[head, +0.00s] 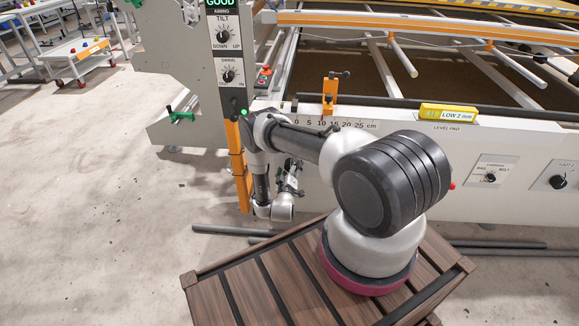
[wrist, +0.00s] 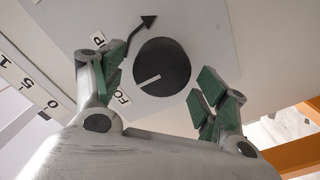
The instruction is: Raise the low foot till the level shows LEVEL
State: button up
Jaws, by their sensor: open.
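A yellow level (head: 447,113) lies on the white machine's edge above the words LEVEL PAD, and its display reads LOW 2 mm. In the wrist view a round black knob (wrist: 163,62) sits on a grey plate (wrist: 205,22). Its white mark points to the lower left. A black curved arrow and partly covered lettering, FO and P, are beside it. My gripper (wrist: 160,92) is open, with green-padded fingers on either side of the knob's lower part; I cannot tell whether they touch it. In the head view my gripper (head: 291,175) is small, close to the machine's front. The foot itself is not identifiable.
An orange upright (head: 238,168) stands left of my gripper. Dark pipes (head: 225,230) lie on the floor. TILT and SWING dials (head: 225,55) are on the grey post; more dials (head: 490,177) are at right. Open floor (head: 100,220) lies at left.

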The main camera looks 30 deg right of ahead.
jog(key=shift+x, duration=1.1)
jog(key=c, duration=1)
jog(key=shift+c, duration=0.2)
jog(key=shift+m, duration=0.4)
jog(key=m, duration=0.3)
jog(key=shift+s, duration=0.1)
jog(key=m, duration=0.4)
jog(key=shift+d, duration=0.15)
jog(key=m, duration=0.4)
jog(key=shift+s+d, duration=0.1)
jog(key=shift+s+m, duration=0.1)
jog(key=shift+m, duration=1.8)
